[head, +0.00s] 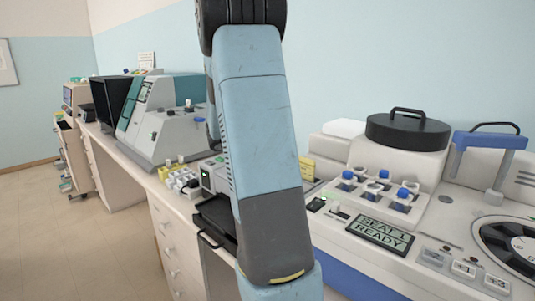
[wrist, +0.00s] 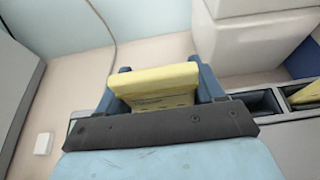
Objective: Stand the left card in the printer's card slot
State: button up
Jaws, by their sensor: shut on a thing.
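My gripper (wrist: 165,80) is shut on a yellow card (wrist: 163,84), seen between its two blue fingers in the wrist view. The card's lower part is hidden behind the dark gripper body. To its right, a grey holder has an empty dark slot (wrist: 258,101) and a second yellow card (wrist: 307,93) standing in another slot at the picture's edge. In the head view my arm hides the gripper and the held card. A yellow piece (head: 308,167) shows just right of my arm. I cannot make out the printer's card slot in either view.
In the wrist view, a pale box (wrist: 245,40) stands behind the gripper; bare bench lies left.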

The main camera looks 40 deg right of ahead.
jog(key=shift+w+d+f, duration=0.1)
jog(key=shift+w+f, duration=0.05)
jog(key=shift+f, duration=0.8)
jog(key=shift+w+d+f, duration=0.1)
jog(key=shift+f, duration=0.85)
jog(key=shift+f, duration=0.1)
jog(key=o, duration=1)
